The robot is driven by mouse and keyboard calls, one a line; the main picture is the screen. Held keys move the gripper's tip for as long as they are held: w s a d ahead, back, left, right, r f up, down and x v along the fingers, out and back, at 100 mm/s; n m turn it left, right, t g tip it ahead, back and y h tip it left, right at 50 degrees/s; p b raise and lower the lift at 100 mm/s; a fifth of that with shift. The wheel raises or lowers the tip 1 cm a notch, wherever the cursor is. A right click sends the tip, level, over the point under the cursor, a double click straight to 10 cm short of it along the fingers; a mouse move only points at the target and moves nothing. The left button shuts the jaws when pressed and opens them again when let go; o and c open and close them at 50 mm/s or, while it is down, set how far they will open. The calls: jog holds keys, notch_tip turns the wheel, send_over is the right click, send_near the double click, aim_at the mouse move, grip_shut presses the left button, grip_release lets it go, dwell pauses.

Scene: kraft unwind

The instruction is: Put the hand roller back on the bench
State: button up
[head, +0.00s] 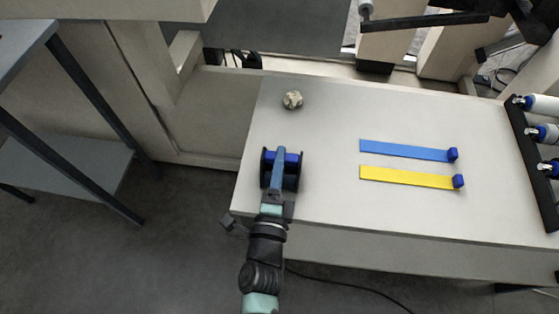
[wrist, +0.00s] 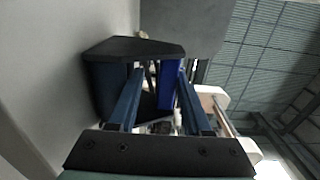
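A black-and-blue thing (head: 294,172) with dark side plates is at the left end of the bench (head: 325,125). It may be the hand roller, but I cannot be sure. My gripper (head: 278,158) reaches over it from the front edge, with one blue finger showing between the side plates. In the wrist view the black plate (wrist: 132,47) and a bright blue part (wrist: 167,88) are around my gripper (wrist: 158,78). The two fingers are apart, and I cannot tell whether they press on it. Whether it touches the bench is hidden.
A pale lumpy ball (head: 292,100) lies behind it. A blue strip (head: 405,150) and a yellow strip (head: 405,176), each with a blue block at its end, lie mid-bench. A black rack (head: 532,165) with white rolls stands at the right. The bench around the strips is clear.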

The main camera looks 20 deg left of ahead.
jog(key=shift+s+r+p, duration=0.1)
jog(key=shift+r+p, duration=0.05)
jog(key=shift+p, duration=0.25)
jog(key=shift+r+p, duration=0.5)
jog(key=shift+p, duration=0.05)
jog(key=b+v, duration=0.2)
jog(key=v, duration=1)
